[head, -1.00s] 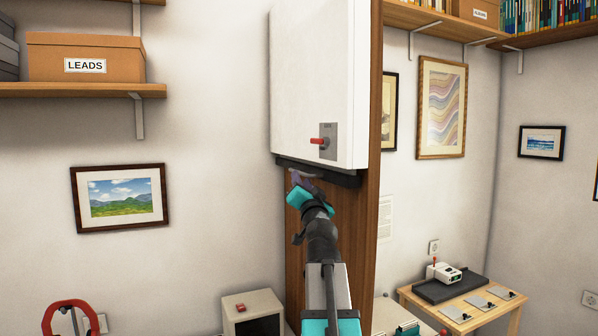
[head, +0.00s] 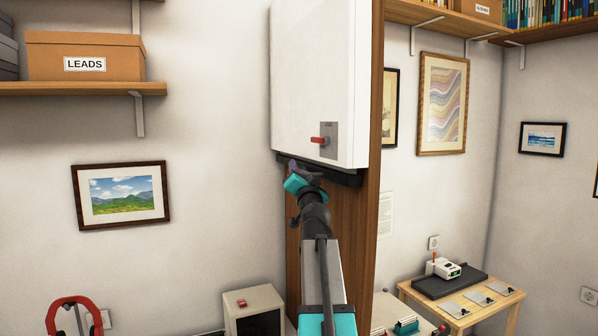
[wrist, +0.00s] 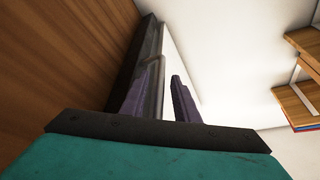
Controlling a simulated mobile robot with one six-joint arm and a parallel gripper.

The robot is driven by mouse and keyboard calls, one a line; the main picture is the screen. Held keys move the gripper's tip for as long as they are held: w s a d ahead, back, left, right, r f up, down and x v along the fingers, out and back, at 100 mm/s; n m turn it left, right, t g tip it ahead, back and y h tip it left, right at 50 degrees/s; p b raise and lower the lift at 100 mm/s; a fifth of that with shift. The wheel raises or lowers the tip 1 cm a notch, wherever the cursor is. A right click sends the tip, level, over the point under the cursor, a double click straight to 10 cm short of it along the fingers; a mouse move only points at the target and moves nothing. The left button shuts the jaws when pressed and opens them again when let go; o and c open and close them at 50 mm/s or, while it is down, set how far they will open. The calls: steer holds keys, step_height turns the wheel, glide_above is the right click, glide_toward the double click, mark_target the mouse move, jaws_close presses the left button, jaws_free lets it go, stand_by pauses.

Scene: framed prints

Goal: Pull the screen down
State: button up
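The screen unit is a tall white panel (head: 312,80) on a wooden board, with a red lever (head: 320,140) on a grey plate low on its front. A dark bar (head: 345,177) runs along its bottom edge. My gripper (head: 292,170) is at the left part of this bar, just below the panel. In the wrist view my gripper (wrist: 163,95) has its two purple fingers apart. A thin grey rail (wrist: 158,65) runs close along the left finger; a gap separates it from the right finger. I cannot tell whether the rail touches a finger.
The wooden board (head: 330,230) is close behind my arm. A framed landscape (head: 122,195) hangs to the left, under a shelf with a LEADS box (head: 85,58). A beige box (head: 254,310) stands low, and a small wooden table (head: 480,305) is at right.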

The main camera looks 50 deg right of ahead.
jaws_close()
steer(key=shift+f, duration=0.1)
step_height(320, 180, down, 49)
steer(key=b, duration=5)
steer(key=shift+b, duration=0.35)
jaws_free()
steer(key=shift+s+a, duration=0.1)
